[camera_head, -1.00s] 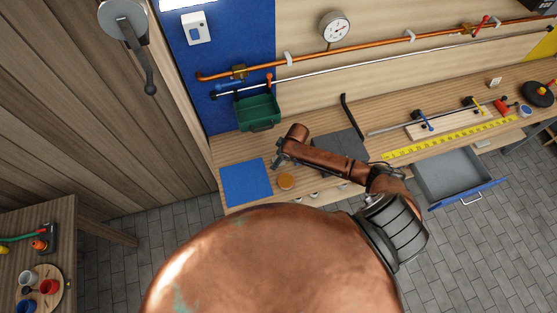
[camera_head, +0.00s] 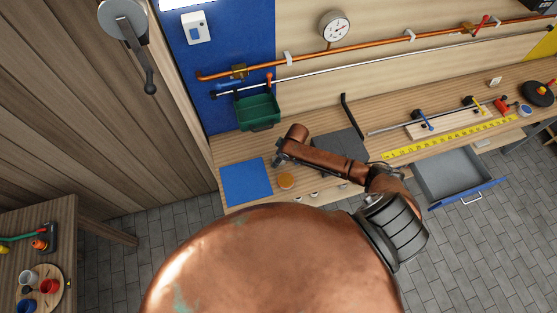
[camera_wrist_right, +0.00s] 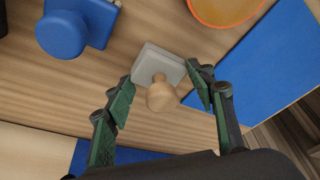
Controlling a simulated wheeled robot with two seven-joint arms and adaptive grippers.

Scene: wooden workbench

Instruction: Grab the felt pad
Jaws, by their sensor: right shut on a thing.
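The felt pad (camera_wrist_right: 150,62) is a light grey square with a round wooden knob on top, seen in the right wrist view. My right gripper (camera_wrist_right: 160,84) is shut on it, with a green-padded finger against each side. The pad appears at the bench top; I cannot tell whether it is lifted. In the head view my right gripper (camera_head: 279,160) is over the bench near the blue mat, and the arm hides the pad. My left gripper is not in view.
A blue mat (camera_head: 246,182) and an orange round dish (camera_head: 286,181) lie close to the gripper. A blue knobbed block (camera_wrist_right: 92,18) is beside the pad. A green bin (camera_head: 257,112) stands behind. An open drawer (camera_head: 455,175) juts out at right.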

